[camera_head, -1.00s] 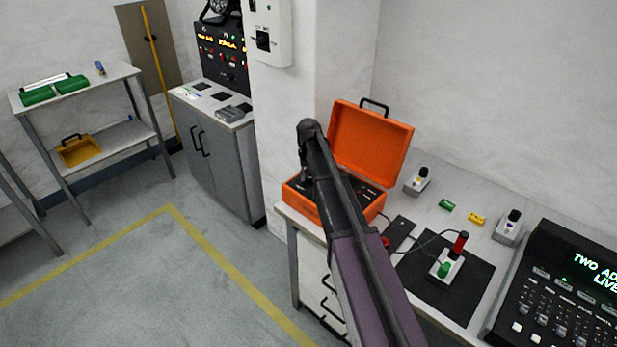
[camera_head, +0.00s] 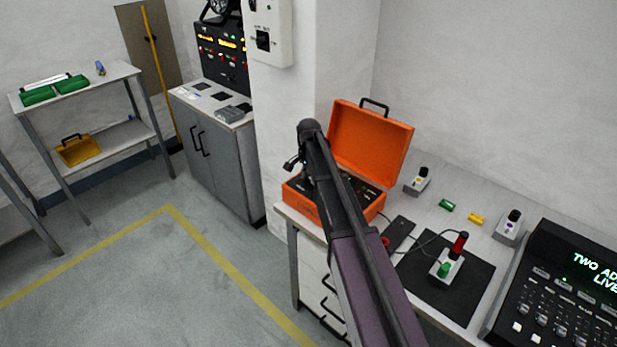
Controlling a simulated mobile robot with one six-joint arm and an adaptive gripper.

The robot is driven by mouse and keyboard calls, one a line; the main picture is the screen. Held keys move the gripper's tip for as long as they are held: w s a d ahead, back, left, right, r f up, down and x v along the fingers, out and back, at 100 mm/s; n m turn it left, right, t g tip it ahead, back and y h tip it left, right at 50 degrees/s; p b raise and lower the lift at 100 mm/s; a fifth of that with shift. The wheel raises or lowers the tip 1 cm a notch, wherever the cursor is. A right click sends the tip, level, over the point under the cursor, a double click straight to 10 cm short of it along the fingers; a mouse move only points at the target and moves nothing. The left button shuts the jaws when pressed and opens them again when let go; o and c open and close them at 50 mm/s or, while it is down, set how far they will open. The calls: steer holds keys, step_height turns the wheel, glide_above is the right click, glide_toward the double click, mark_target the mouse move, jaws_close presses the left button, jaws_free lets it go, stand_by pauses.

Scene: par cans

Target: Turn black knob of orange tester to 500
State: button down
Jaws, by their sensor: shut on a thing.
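The orange tester (camera_head: 372,140) is an open orange case with its lid up, at the back left of the workbench. Its dark panel (camera_head: 368,193) shows small knobs or lights to the right of my arm. My gripper (camera_head: 304,186) points down over the left part of that panel and is shut at the black knob. My own arm and wrist cover much of the gripper, and the knob and its scale marks cannot be made out.
On the bench (camera_head: 437,215) stand two small grey boxes with black knobs (camera_head: 418,182) (camera_head: 509,227), a green piece (camera_head: 446,205), a yellow piece (camera_head: 476,219), and a black mat (camera_head: 470,285) with a red-and-green device. A console (camera_head: 560,300) fills the right. The wall is close behind.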

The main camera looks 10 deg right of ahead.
steer(key=shift+s, duration=0.2)
stand_by(0.3)
steer(key=shift+c, duration=1.8)
jaws_free()
steer(key=shift+w, duration=0.1)
steer(key=shift+n, duration=0.3)
